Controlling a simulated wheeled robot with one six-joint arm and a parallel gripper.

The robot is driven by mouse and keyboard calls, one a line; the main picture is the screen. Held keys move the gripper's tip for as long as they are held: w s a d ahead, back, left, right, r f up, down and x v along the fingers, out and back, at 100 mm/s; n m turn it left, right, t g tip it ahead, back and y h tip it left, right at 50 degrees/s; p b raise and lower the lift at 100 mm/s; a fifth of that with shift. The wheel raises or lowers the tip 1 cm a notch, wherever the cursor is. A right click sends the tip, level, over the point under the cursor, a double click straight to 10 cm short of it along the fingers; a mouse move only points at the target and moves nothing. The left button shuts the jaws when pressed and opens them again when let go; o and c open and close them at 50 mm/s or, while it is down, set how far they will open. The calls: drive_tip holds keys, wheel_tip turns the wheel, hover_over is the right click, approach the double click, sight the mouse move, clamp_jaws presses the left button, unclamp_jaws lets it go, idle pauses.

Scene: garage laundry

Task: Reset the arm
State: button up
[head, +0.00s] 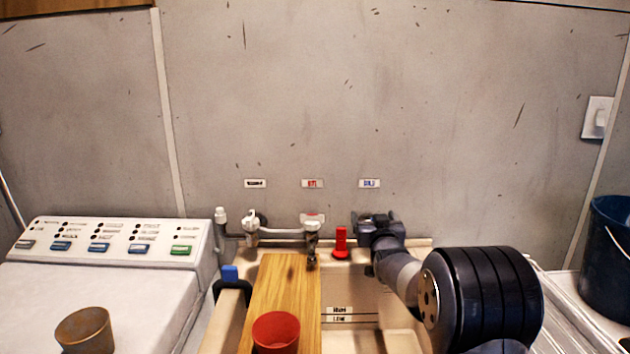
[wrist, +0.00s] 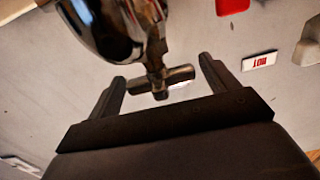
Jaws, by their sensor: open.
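My gripper (head: 378,222) reaches over the sink's back edge, below the blue-lettered label (head: 369,183), with my arm bent down to the right. In the wrist view my gripper (wrist: 162,72) has its two dark fingers apart. A metal cross-shaped tap handle (wrist: 160,82) shows between the fingers, under a shiny rounded metal part (wrist: 108,28). I cannot tell whether the fingers touch the handle. In the head view my gripper hides this tap.
A wooden board (head: 268,300) lies across the sink (head: 375,342) with a red cup (head: 276,332) on it. A red fitting (head: 340,243) stands left of my gripper. A brown cup (head: 85,330) is on the washer (head: 35,300). A blue bucket (head: 606,262) stands right.

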drive_tip(key=shift+a+r+n+g+y+p, duration=0.15)
drive_tip(key=shift+n+y+p, duration=0.85)
drive_tip(key=shift+p, duration=1.7)
drive_tip(key=shift+d+n+g+y+p, duration=0.1)
drive_tip(key=shift+n+g+y+p, duration=0.35)
drive_tip(key=shift+y+p, duration=1.6)
